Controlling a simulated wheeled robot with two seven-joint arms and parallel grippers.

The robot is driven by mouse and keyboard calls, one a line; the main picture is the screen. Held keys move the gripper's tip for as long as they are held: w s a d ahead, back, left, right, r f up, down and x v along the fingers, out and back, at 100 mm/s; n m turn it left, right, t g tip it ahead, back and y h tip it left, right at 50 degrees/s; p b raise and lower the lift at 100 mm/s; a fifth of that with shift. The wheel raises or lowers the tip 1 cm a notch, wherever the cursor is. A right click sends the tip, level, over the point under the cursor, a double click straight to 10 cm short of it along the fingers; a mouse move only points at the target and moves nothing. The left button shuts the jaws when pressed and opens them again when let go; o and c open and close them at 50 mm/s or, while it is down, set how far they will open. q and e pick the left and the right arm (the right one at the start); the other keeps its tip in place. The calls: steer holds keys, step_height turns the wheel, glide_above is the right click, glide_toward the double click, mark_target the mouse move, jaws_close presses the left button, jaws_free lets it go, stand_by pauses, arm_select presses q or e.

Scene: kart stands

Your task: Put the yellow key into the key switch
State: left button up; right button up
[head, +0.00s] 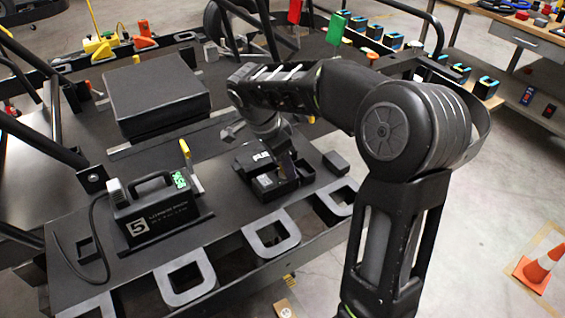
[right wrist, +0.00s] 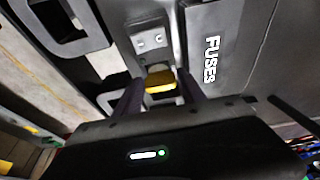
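My right gripper (head: 287,168) points down at the open black fuse box (head: 262,158) on the stand's dark top. In the right wrist view its two dark fingers (right wrist: 161,86) stand close on both sides of a yellow piece (right wrist: 161,80), which looks like the yellow key, and seem shut on it. The lid marked FUSES (right wrist: 215,55) is to the right. I cannot make out the key switch for certain. My left gripper is not in view.
A black case marked 5 (head: 160,212), with a handle and cable, stands left of the fuse box, a yellow part (head: 185,148) behind it. A small dark block (head: 336,162) is right of the box. A black seat-like block (head: 155,98) lies behind. Frame tubes rise at left.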

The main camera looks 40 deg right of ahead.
mark_target(275, 179)
steer(key=o, duration=0.4)
steer(key=shift+c, duration=0.2)
steer(key=shift+r, duration=0.15)
steer(key=v, duration=0.7)
steer(key=shift+r+p, duration=0.3)
steer(key=shift+p, duration=0.1)
steer(key=shift+a+f, duration=0.1)
steer(key=shift+a, duration=0.05)
